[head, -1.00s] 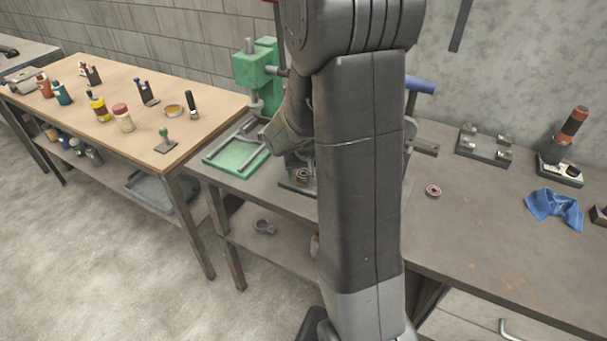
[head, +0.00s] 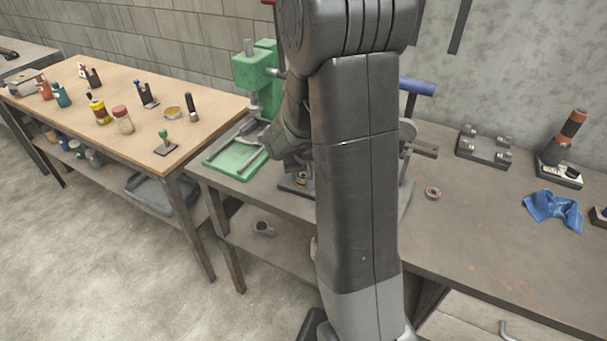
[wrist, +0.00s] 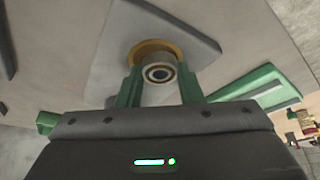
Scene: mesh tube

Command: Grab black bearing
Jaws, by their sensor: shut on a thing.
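The black bearing (wrist: 158,73) shows in the wrist view as a dark ring with a pale outer edge. My gripper (wrist: 159,82) has its two green fingers on either side of it, shut on it. A brass-coloured ring (wrist: 152,48) lies just beyond the bearing, on a grey plate (wrist: 105,75); I cannot tell if the bearing touches it. In the head view my arm hides most of this spot. Only a small brownish piece (head: 300,180) shows beside the arm, low over the bench.
A green press (head: 256,75) with a green tray (head: 236,160) stands left of my arm. Another ring-shaped bearing (head: 433,193) lies on the grey bench to the right. A blue cloth (head: 553,207) and a fixture plate (head: 484,150) are farther right. The bench's front middle is clear.

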